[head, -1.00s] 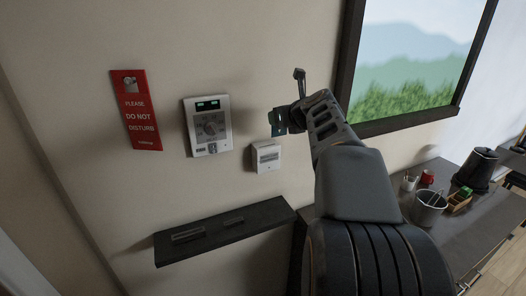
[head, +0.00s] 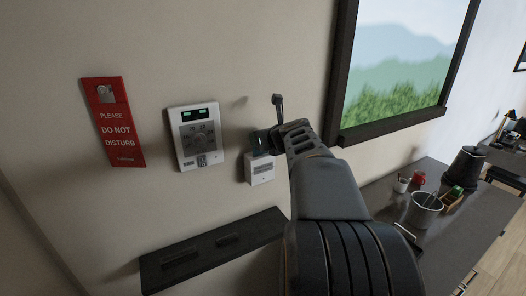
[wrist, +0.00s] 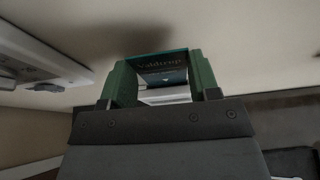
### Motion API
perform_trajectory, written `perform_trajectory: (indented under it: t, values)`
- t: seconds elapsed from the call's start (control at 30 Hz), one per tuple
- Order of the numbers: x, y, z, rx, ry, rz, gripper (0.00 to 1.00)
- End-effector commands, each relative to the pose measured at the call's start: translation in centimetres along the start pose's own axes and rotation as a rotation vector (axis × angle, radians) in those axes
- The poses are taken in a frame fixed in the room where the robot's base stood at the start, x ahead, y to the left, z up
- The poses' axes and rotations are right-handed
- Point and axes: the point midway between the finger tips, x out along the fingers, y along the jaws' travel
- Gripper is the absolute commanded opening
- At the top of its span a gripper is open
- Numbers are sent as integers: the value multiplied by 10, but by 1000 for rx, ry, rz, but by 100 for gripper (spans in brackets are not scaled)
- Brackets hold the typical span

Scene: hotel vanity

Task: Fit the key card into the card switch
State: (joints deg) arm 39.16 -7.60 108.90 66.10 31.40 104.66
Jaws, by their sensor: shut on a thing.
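The card switch (head: 261,171) is a small white box on the wall, right of the thermostat panel. In the wrist view the white switch (wrist: 166,95) shows just past the card's far edge. My gripper (head: 268,140) is above the switch, close to the wall. It is shut on the key card (wrist: 163,66), a dark teal card with printed lettering, held between two green fingers. The card also shows in the head view (head: 258,141), just over the top of the switch. I cannot tell whether the card touches the switch or its slot.
A white thermostat panel (head: 195,136) and a red door hanger (head: 113,122) are on the wall to the left. A dark shelf (head: 212,250) juts out below. A desk with a bucket (head: 424,209), cups and a kettle stands at the right, under a framed picture.

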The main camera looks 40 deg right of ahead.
Motion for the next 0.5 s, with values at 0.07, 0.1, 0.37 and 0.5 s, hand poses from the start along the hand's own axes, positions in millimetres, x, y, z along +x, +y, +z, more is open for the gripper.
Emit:
perform_trajectory:
  t: [0.07,0.1,0.37,0.5]
  values:
    - [10,1,-23,1,14,5,27]
    - [12,1,-29,1,14,5,27]
    - [15,2,-35,0,12,6,26]
    - [14,2,-34,0,11,6,59]
